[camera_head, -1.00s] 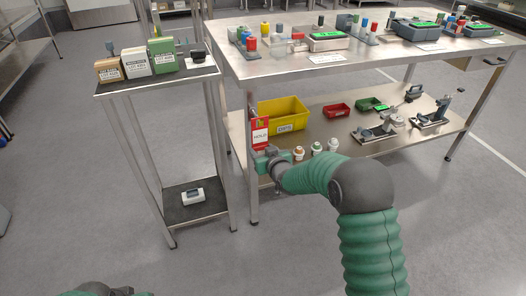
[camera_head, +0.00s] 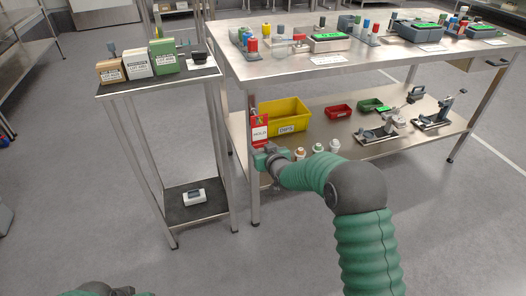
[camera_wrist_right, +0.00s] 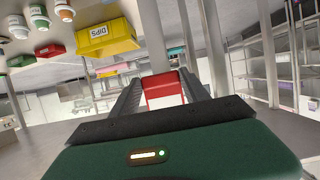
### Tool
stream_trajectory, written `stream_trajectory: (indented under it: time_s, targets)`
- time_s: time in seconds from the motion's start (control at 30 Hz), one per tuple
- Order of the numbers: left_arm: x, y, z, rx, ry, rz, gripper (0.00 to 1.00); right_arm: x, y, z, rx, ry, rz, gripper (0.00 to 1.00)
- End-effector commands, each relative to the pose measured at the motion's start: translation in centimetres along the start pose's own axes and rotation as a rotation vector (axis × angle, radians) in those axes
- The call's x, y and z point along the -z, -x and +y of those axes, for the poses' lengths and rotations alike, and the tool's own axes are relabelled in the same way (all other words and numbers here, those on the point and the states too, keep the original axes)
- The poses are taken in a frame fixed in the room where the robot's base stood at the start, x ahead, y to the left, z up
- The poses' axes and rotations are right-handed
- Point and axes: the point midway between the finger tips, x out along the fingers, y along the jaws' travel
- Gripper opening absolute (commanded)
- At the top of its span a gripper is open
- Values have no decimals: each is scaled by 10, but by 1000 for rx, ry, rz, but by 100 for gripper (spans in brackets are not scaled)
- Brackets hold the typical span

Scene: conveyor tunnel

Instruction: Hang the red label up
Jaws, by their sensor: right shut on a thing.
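The red label (camera_head: 260,130), with a white panel reading "HOLD", stands upright by the near left leg of the large steel table in the head view. My right gripper (camera_head: 260,147) is shut on its lower part. In the right wrist view the red label (camera_wrist_right: 163,88) shows between the two dark fingers (camera_wrist_right: 160,100), partly hidden by them. Whether it touches the table leg or a hook there I cannot tell. Only a bit of my left arm shows at the bottom left; its gripper fingers cannot be made out.
A yellow bin (camera_head: 284,116) stands on the table's lower shelf (camera_head: 318,165), close to the right gripper. Several small bottles, a red bin (camera_head: 339,111) and a green bin (camera_head: 371,104) are there too. A narrow stand (camera_head: 158,84) with boxes is to the left.

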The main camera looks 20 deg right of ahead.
Motion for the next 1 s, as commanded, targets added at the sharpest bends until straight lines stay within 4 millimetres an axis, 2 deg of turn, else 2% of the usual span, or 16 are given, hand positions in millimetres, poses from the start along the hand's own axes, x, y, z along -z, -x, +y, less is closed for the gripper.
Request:
stream_trajectory:
  time_s: [0.63,1.0]
  targets:
    - [0,0,0,0,0,0,36,11,-29,0,0,0,0,0]
    - [0,0,0,0,0,0,36,12,-32,0,0,0,0,0]
